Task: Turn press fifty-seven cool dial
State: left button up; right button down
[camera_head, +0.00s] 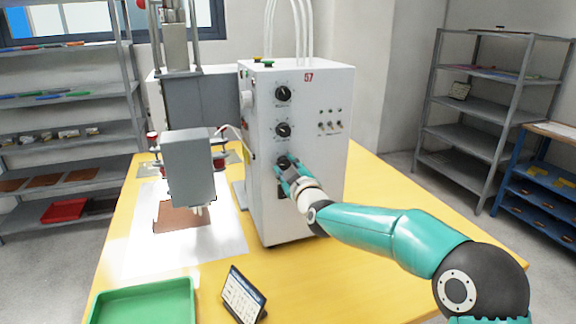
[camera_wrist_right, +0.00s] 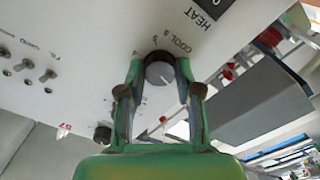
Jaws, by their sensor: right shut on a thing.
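Press fifty-seven is a white cabinet (camera_head: 318,175) with a red 57 on its front, standing on the yellow table. Its cool dial (camera_wrist_right: 160,73), a grey-faced knob with a pale line, has the word COOL printed beside it. My right gripper (camera_wrist_right: 160,66) is shut on this dial, with one green finger on each side. In the head view my right gripper (camera_head: 283,170) covers most of the lowest of the three dials on the panel. My left gripper is in neither view.
Two more black dials, the top (camera_head: 283,94) and middle (camera_head: 283,130), sit above. Toggle switches (camera_head: 330,127) are to their right. A green tray (camera_head: 145,303) and a small tablet-like display (camera_head: 242,297) are at the table's front. A grey press head (camera_head: 188,165) stands left.

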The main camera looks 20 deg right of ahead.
jog(key=shift+f+n, duration=0.55)
jog(key=shift+n, duration=0.25)
jog(key=c, duration=0.8)
grip_release()
jog(key=shift+d, duration=0.15)
jog(key=shift+r, duration=0.25)
jog(key=shift+s+r, duration=0.1)
jog(key=shift+s, duration=0.05)
jog(key=s, duration=1.1)
jog(key=shift+s+d, duration=0.1)
jog(key=shift+s, duration=0.3)
